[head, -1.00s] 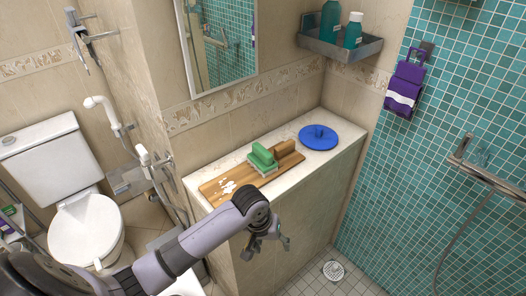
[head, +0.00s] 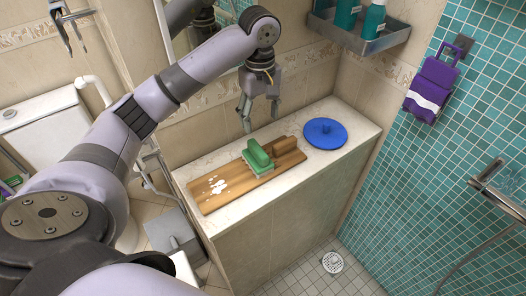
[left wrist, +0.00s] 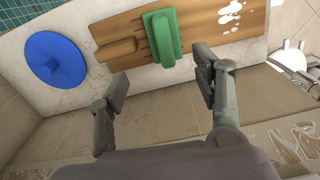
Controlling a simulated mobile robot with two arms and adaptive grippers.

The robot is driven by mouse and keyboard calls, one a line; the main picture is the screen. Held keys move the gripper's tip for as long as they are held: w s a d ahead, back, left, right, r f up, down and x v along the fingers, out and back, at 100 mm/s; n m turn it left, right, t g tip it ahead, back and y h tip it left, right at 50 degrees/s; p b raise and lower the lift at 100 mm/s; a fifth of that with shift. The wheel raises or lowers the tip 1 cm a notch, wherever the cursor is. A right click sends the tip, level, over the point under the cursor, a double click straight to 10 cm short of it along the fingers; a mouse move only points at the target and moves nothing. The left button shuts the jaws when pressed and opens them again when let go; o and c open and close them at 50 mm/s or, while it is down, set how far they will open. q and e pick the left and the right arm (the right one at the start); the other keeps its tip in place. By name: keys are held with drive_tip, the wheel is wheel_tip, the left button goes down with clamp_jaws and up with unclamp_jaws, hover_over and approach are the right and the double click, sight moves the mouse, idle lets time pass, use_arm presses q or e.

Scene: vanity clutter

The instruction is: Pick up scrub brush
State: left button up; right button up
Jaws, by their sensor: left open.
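The green scrub brush (head: 258,157) rests on a wooden board (head: 219,187) on the counter, its pale bristles facing down. My left gripper (head: 260,129) is open and empty, above the counter on the wall side of the brush. In the left wrist view the brush (left wrist: 163,38) is ahead, beyond the open fingers (left wrist: 160,88) and about in line with the gap between them. The fingers do not touch it. My right gripper is in neither view.
A brown wooden block (head: 285,147) stands on the board close beside the brush. White blobs (head: 218,185) lie on the board's left part. A blue disc with a knob (head: 325,133) lies to the right. A metal shelf with bottles (head: 360,36) hangs above.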

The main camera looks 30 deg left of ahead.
use_arm(q)
drive_tip(key=p, duration=0.1)
hover_over(259, 149)
drive_tip(key=f, duration=0.5)
drive_tip(key=shift+s+f, duration=0.2)
drive_tip(key=f, duration=0.3)
drive_tip(key=shift+w+f+p, duration=0.2)
drive_tip(key=shift+p, duration=0.2)
drive_tip(key=shift+w+f, duration=0.1)
drive_tip(key=shift+f, duration=0.95)
drive_tip(key=shift+f+p, duration=0.35)
drive_tip(key=shift+p, duration=0.1)
drive_tip(key=f, duration=0.2)
drive_tip(key=f+p, duration=0.1)
drive_tip(key=shift+a+f, duration=0.2)
drive_tip(key=shift+f, duration=0.55)
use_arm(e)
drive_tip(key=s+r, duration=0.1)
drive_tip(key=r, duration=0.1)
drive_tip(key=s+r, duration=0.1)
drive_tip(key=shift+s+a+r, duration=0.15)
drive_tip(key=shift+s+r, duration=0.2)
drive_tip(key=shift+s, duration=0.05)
